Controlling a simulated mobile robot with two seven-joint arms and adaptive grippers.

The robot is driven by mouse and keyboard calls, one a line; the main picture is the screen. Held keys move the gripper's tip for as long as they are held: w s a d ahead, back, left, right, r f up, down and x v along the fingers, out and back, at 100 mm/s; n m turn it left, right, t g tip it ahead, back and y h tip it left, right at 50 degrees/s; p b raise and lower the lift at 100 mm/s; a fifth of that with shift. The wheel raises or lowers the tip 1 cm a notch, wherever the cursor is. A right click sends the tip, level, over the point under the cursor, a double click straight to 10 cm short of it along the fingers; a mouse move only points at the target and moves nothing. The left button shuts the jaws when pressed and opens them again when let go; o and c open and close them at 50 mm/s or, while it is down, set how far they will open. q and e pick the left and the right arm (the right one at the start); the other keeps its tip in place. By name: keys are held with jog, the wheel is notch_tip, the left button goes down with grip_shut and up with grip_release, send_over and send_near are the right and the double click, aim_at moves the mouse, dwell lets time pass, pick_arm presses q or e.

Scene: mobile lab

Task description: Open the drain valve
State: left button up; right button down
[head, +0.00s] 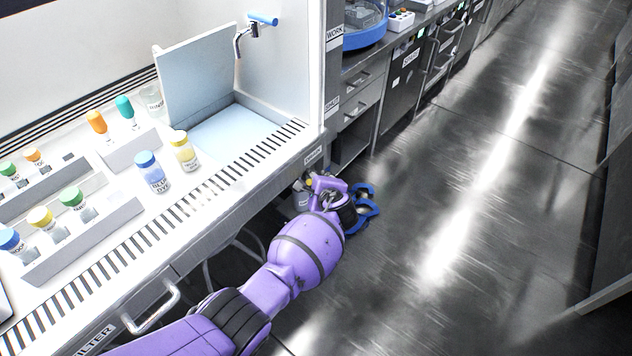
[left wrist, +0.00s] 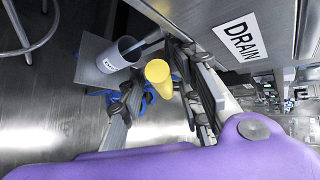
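A yellow cylindrical handle (left wrist: 158,75), which looks like the drain valve's, shows below the counter edge beside a white DRAIN label (left wrist: 238,38). The label also shows on the counter front in the head view (head: 313,155). My left gripper (left wrist: 163,98) is at the handle, with one dark finger on each side of it. The fingers are apart and small gaps seem to show beside the handle, so I see no firm grip. In the head view my left gripper (head: 325,190) is under the counter's corner and hides most of the valve. My right gripper is out of view.
A grey labelled container (left wrist: 118,54) stands below the valve. Blue curved parts (head: 364,208) show beyond my gripper. The counter (head: 215,205) holds several capped bottles and a sink (head: 232,128) with a blue-handled tap. The floor on the right is clear.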

pick_arm(q)
jog(key=shift+d+r, duration=0.15)
jog(key=shift+r, duration=0.05)
jog(key=v, duration=0.7)
jog(key=shift+s, duration=0.45)
